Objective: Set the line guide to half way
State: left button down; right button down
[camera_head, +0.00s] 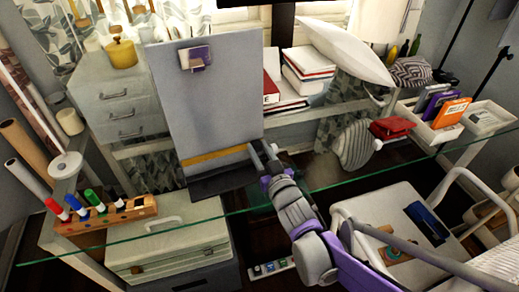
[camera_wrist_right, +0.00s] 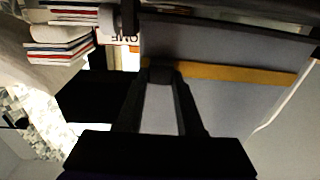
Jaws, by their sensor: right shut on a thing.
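A grey upright board (camera_head: 215,105) stands on the glass desk, with a dark base (camera_head: 222,181) at its foot. The line guide, a yellow-orange strip (camera_head: 212,156), lies across the lower part of the board, well below its middle. In the right wrist view the strip (camera_wrist_right: 240,73) runs across the grey board (camera_wrist_right: 225,38). My right gripper (camera_head: 262,149) is at the strip's right end, beside the board's lower right edge. In the wrist view its dark fingertips (camera_wrist_right: 161,75) close together on the strip's end. The exact contact is partly hidden by the fingers. My left gripper is out of view.
A wooden marker holder (camera_head: 106,214) stands at the left of the glass desk (camera_head: 180,228). Books (camera_head: 308,68) and a white pillow (camera_head: 347,50) are behind to the right. A small purple item (camera_head: 194,57) is on the board's upper part. A white chair (camera_head: 410,215) stands at right.

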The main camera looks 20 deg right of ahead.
jog(key=shift+r, duration=0.15)
dwell(0.5)
jog(key=r+p, duration=0.8)
jog(key=r, duration=0.3)
jog(key=shift+w, duration=0.2)
jog(key=shift+f, duration=0.1)
jog(key=c, duration=0.5)
grip_release()
send_near(253, 108)
jog(key=s, duration=0.4)
jog(key=shift+s+d+f+p, duration=0.1)
jog(key=shift+s+d+p, duration=0.2)
jog(key=shift+p, duration=0.05)
